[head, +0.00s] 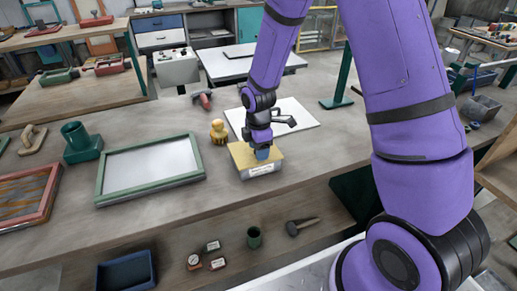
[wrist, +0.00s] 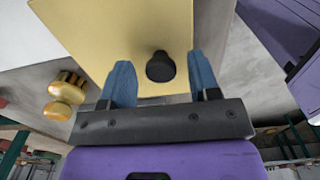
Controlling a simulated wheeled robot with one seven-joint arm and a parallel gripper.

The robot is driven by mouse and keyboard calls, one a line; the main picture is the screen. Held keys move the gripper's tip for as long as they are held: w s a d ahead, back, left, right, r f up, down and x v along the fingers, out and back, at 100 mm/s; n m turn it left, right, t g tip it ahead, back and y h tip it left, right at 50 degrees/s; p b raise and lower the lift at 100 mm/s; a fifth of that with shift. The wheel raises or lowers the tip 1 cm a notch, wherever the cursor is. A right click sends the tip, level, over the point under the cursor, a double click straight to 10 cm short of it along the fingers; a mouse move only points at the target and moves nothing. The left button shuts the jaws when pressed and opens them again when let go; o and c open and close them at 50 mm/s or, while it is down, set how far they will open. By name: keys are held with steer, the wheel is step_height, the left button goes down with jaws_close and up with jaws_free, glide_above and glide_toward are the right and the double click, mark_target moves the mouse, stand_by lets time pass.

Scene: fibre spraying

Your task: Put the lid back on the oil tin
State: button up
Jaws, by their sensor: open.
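The oil tin (head: 262,171) is a low box with a pale, labelled front, standing near the front edge of the workbench. Its flat yellow top (head: 240,151) looks like the lid and seems to lie level on the box; I cannot tell how closely it is seated. In the wrist view the yellow top (wrist: 110,35) carries a black round knob (wrist: 160,67). My gripper (wrist: 162,80) is open, with one blue finger on each side of the knob and gaps between. In the head view my gripper (head: 263,153) is directly above the tin and hides the knob.
A yellow rounded object (head: 218,131) stands just left behind the tin. A green-framed screen (head: 150,168) lies further left. A white sheet (head: 297,112) lies behind the tin. A red-handled tool (head: 203,99) lies behind. Bench to the right is clear.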

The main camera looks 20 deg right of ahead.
step_height(320, 180, up, 13)
steer(key=s+d+r+m+t, duration=0.35)
steer(key=s+r+m, duration=0.65)
steer(key=r, duration=0.5)
steer(key=s+d+r+m+t, duration=0.1)
steer(key=s+r+m, duration=0.2)
steer(key=s, duration=0.5)
steer(key=s+d+r+m, duration=0.2)
steer(key=s+m, duration=0.3)
steer(key=s, duration=0.3)
steer(key=shift+d+r+t, duration=0.2)
steer(key=shift+r+t, duration=0.15)
steer(key=shift+r, duration=0.1)
